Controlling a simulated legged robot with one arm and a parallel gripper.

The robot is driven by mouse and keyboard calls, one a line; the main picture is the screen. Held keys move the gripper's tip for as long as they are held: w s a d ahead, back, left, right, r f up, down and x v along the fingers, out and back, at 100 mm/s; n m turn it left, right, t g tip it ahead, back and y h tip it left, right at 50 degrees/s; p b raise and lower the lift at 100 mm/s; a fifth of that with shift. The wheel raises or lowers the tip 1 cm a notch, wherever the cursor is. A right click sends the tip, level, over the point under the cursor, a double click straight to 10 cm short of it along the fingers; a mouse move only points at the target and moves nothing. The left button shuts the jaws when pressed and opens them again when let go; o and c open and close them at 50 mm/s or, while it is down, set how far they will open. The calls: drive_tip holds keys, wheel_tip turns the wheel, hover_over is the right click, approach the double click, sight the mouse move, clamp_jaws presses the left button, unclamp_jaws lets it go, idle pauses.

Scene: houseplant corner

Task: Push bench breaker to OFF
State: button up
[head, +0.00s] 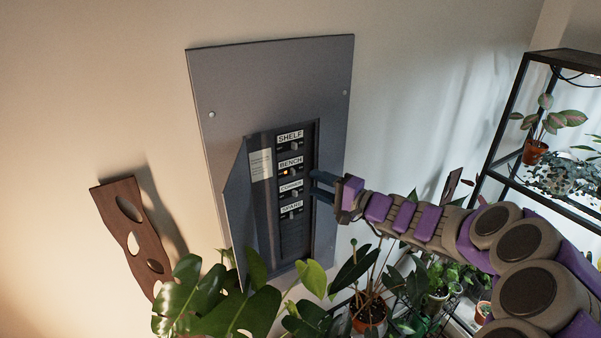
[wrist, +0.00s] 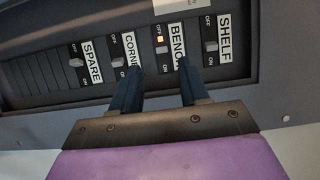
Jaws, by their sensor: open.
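The bench breaker (head: 293,171) is the second row from the top in the grey panel, under a BENCH label, with a small orange light lit. In the wrist view the bench breaker (wrist: 162,49) shows its pale toggle beyond my fingertips, roughly in line with the gap between them, with an OFF mark at its far end. My gripper (head: 314,182) is at the right edge of the breaker column in the head view. In the wrist view my gripper (wrist: 158,67) has its two dark fingers apart with nothing between them. I cannot tell whether a finger touches the panel.
The shelf breaker (wrist: 210,46), corner breaker (wrist: 118,62) and spare breaker (wrist: 76,62) sit close beside it. The panel's door (head: 241,205) stands open at left. Leafy plants (head: 205,300) crowd below, and a black shelf (head: 560,200) stands at right.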

sight(295, 174)
drive_tip(key=p+x, duration=0.1)
drive_tip(key=x, duration=0.4)
drive_tip(key=shift+w+a, duration=0.2)
drive_tip(key=shift+w, duration=0.35)
drive_tip(key=shift+a, duration=0.1)
drive_tip(key=shift+a, duration=0.35)
drive_tip(key=shift+c, duration=0.9)
clamp_jaws()
